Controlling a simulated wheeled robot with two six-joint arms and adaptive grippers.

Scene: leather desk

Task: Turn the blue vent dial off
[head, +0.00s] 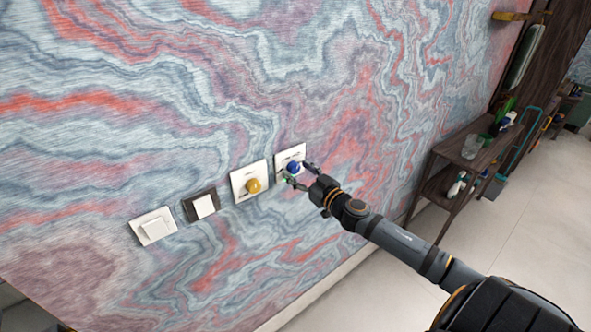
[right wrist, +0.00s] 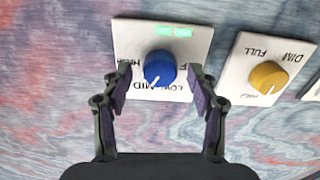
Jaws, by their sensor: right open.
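The blue vent dial (head: 293,167) is on the rightmost white wall plate (head: 284,158). In the right wrist view the dial (right wrist: 160,66) shows upside down, with HIGH, MID and LOW lettering around it and another label partly hidden by a finger. Its white pointer mark is on the side by MID and LOW, seemingly nearer MID. My right gripper (right wrist: 160,76) is open, with one finger on each side of the dial and gaps between them and the knob. It also shows at the dial in the head view (head: 298,172). My left gripper is out of view.
A yellow dial (head: 253,186) on its own plate sits close beside the blue one. A dark-framed switch (head: 205,206) and a white switch (head: 153,227) are further left. A dark wooden shelf (head: 465,150) with items stands at the right.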

